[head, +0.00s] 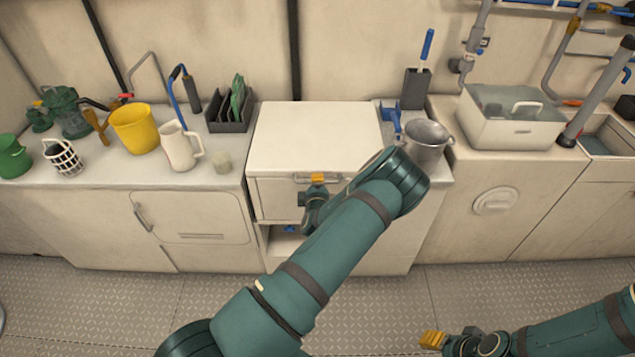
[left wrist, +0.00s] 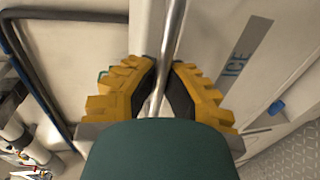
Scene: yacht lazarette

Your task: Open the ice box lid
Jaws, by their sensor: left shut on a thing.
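The ice box (head: 285,195) is the cream cabinet in the middle of the head view. Its flat pale lid (head: 310,135) lies level and looks closed. A thin metal bar handle (head: 302,180) runs along the upper front. My left gripper (head: 318,179) is at this handle, partly hidden by my arm. In the left wrist view the bar (left wrist: 171,50) passes between the yellow-tipped fingers of my left gripper (left wrist: 160,85), which are shut on it. The "ICE" label (left wrist: 235,66) shows beside it. My right gripper (head: 434,341) is low, over the floor; its jaw opening is unclear.
The left counter holds a yellow bucket (head: 134,129), a white jug (head: 178,146) and a dark rack (head: 231,112). Right of the lid stand a metal bucket (head: 426,140) and a clear-topped bin (head: 510,118). The lid top is bare. Metal floor (head: 110,300) lies in front.

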